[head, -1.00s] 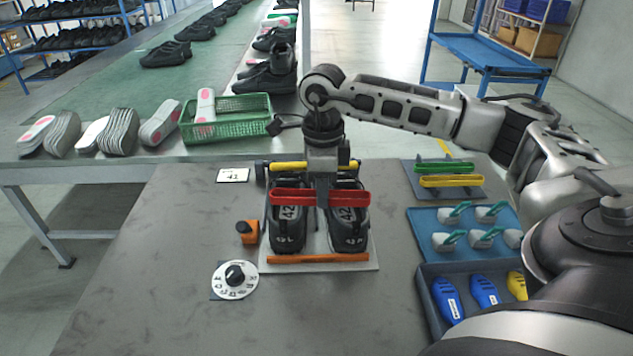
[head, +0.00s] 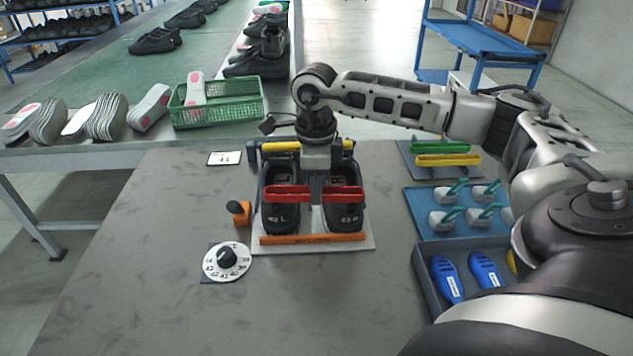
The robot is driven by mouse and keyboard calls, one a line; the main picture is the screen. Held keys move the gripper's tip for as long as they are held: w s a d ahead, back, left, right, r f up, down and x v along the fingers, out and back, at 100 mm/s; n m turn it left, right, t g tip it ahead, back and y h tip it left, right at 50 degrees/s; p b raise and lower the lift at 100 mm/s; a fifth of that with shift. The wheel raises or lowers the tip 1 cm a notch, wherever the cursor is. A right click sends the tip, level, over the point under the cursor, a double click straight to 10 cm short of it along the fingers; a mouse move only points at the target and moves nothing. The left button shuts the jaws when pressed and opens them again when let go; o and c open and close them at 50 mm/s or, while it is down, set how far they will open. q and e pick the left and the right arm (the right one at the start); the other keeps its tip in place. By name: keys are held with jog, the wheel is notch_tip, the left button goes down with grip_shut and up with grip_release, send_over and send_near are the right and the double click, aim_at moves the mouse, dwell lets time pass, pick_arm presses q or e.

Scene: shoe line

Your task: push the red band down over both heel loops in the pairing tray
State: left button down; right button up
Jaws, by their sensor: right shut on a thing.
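The red band (head: 345,193) spans across both black shoes in the head view, crossing in front of their upper parts. The left shoe (head: 281,215) and the right shoe (head: 344,217) stand side by side in the pairing tray (head: 369,243), which has an orange bar along its front and a yellow bar at its back. My right gripper (head: 316,192) is shut on the red band at its middle, between the two shoes. The heel loops are too small or covered to make out. My left gripper is not in view.
An orange block with a black knob (head: 239,212) and a white dial (head: 227,262) stand left of the tray. At right lie a yellow band (head: 448,160), a green band (head: 444,146), a blue tray (head: 421,204) and a bin (head: 428,267) with blue shoehorn-like tools. Bare table lies at front left.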

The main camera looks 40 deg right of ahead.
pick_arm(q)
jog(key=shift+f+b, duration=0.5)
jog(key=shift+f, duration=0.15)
pick_arm(e)
jog(key=shift+f, duration=0.7)
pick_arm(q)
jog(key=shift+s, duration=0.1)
pick_arm(e)
jog(key=o, duration=1.1)
pick_arm(q)
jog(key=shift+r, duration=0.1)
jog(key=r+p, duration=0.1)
jog(key=p, duration=0.2)
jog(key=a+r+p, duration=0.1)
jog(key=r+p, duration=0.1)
jog(key=p, duration=0.1)
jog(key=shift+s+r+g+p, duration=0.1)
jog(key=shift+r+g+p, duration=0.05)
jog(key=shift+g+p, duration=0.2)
pick_arm(e)
notch_tip(320, 180, up, 9)
jog(key=shift+r, duration=0.1)
